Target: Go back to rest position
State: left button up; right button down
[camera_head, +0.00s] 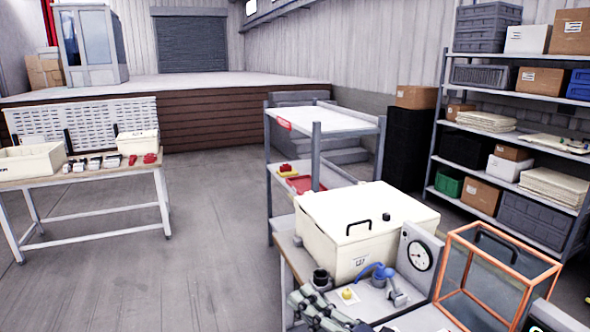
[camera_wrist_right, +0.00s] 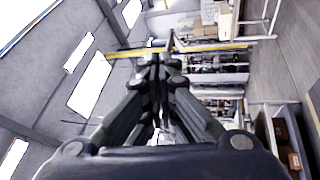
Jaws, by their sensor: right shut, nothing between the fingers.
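My right gripper (camera_head: 300,298) shows at the bottom of the head view, in front of the near edge of the workbench. It points up and to the left. In the right wrist view its two fingers (camera_wrist_right: 165,65) meet at the tips, shut, with nothing between them. The wrist camera looks past the fingers at a tilted view of the hall, with walls and bright windows. My left gripper is not in view.
Close by, the workbench holds a large cream box (camera_head: 352,230), a dial gauge (camera_head: 421,256), a blue-handled device (camera_head: 378,272) and an orange-framed clear case (camera_head: 497,275). A grey rack (camera_head: 318,150) stands behind. Open floor (camera_head: 190,270) lies to the left, before another table (camera_head: 95,180).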

jog(key=s+d+f+m+h, duration=0.1)
jog(key=d+f+m+h, duration=1)
jog(key=d+m+h, duration=0.55)
jog(key=s+d+f+m+g, duration=0.25)
jog(key=s+f+m, duration=0.25)
jog(key=s+f, duration=0.25)
jog(key=s+f+m+g+y, duration=0.1)
jog(key=s+f+g, duration=0.35)
jog(key=s, duration=0.35)
jog(key=s+f+m+g+y, duration=0.1)
jog(key=s+f+g, duration=0.35)
jog(key=s, duration=0.45)
notch_tip(320, 180, down, 29)
jog(key=s+g+b, duration=0.1)
jog(key=s+b, duration=0.1)
jog(key=b, duration=0.1)
jog(key=s+d+f+g+b, duration=0.1)
jog(key=s+d+f, duration=0.1)
jog(key=s+f, duration=1.5)
jog(key=shift+d+f+b, duration=0.25)
jog(key=shift+f+b, duration=0.05)
jog(key=shift+f, duration=0.5)
